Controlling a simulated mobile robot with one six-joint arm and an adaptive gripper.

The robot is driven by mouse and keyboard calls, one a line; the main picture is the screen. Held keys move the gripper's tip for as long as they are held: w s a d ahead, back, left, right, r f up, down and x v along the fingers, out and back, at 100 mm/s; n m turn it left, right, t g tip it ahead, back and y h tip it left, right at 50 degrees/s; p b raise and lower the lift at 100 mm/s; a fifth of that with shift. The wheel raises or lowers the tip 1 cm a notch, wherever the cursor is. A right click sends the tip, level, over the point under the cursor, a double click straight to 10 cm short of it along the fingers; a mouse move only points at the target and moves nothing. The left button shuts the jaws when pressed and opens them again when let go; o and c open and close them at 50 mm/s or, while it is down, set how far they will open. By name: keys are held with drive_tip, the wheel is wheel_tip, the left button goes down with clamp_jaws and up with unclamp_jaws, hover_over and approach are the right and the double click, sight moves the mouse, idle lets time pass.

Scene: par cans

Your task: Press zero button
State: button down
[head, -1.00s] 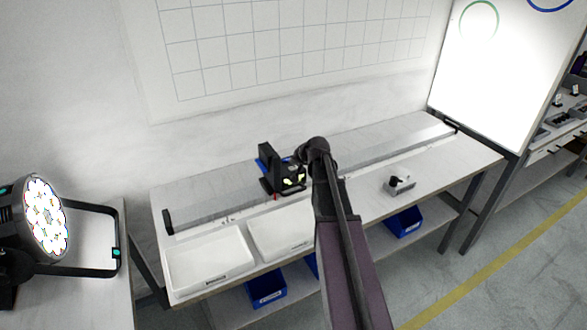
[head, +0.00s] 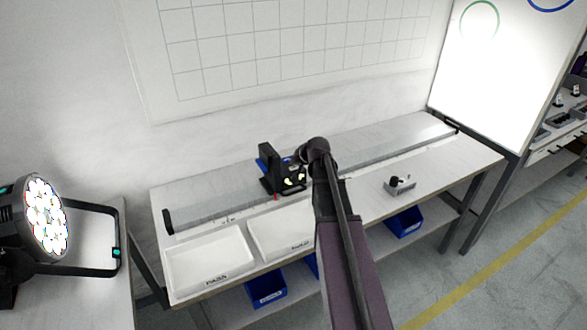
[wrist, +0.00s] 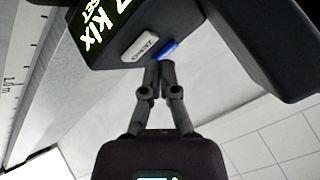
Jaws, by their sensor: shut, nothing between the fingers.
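The black meter (head: 268,170) stands on the rail of the bench in the head view, with small lit readouts on its front. In the wrist view the meter body (wrist: 192,22) fills the top, with a lit display reading "klx" (wrist: 98,22). Its white ZERO button (wrist: 139,43) sits beside a blue button (wrist: 168,49). My gripper (wrist: 160,66) is shut and empty. Its tips are just below the two buttons in the picture, nearest the blue one; I cannot tell whether they touch. In the head view my arm hides the gripper.
Two white trays (head: 208,284) lie on the bench front, left of my arm. A small grey box with a black knob (head: 400,187) stands to the right. A lamp (head: 45,218) is on the left table. The rail (head: 385,140) runs along the bench.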

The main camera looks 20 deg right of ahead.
sight(294, 169)
drive_tip(key=shift+f+b, duration=0.7)
drive_tip(key=shift+f, duration=0.05)
idle(0.8)
drive_tip(key=shift+r, duration=0.15)
idle(0.3)
drive_tip(key=shift+r+p, duration=0.7)
drive_tip(key=shift+p, duration=0.1)
wheel_tip(294, 169, up, 5)
drive_tip(key=p, duration=0.5)
drive_tip(key=shift+s+f, duration=0.1)
idle(1.0)
